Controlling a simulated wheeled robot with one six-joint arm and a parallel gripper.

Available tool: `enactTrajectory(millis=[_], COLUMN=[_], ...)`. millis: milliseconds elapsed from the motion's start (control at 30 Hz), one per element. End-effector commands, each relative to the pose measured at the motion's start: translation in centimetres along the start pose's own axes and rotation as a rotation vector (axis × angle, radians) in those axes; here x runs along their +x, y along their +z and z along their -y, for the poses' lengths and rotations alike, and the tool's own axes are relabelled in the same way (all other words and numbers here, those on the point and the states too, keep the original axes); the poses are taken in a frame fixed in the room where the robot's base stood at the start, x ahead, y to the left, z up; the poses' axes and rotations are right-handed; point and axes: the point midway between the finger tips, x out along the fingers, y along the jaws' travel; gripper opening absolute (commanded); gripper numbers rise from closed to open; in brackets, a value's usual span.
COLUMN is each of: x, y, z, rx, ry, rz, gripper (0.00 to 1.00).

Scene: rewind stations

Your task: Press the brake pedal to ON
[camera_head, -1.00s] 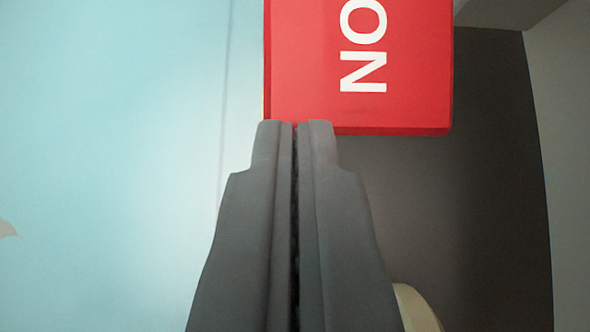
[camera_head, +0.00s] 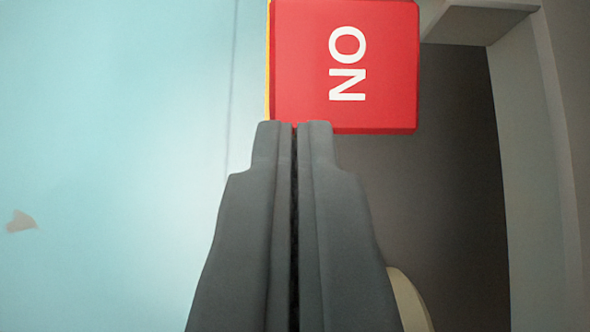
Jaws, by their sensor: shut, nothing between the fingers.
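The brake pedal (camera_head: 300,60) is a red block with the white word ON on it, turned sideways in the picture. It is at the top middle of the head camera view. My gripper (camera_head: 295,126) is shut and empty. Its fingertips overlap the pedal's lower left edge in the picture. I cannot tell whether they touch it or are in front of it.
A dark grey panel (camera_head: 440,190) lies below and right of the pedal, with a lighter grey frame (camera_head: 535,190) on its right. A beige rounded part (camera_head: 410,300) shows beside my gripper.

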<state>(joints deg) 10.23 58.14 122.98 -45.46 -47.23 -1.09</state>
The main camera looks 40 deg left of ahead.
Motion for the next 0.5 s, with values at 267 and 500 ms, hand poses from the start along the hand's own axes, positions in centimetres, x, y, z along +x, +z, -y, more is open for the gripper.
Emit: enactTrajectory(millis=[267, 500], x=[-4.8, -8.6], y=[0.0, 0.8], z=[0.0, 0.0], rx=[0.003, 0.001], ry=[0.002, 0.001], rz=[0.0, 0.001], gripper=[0.0, 0.0])
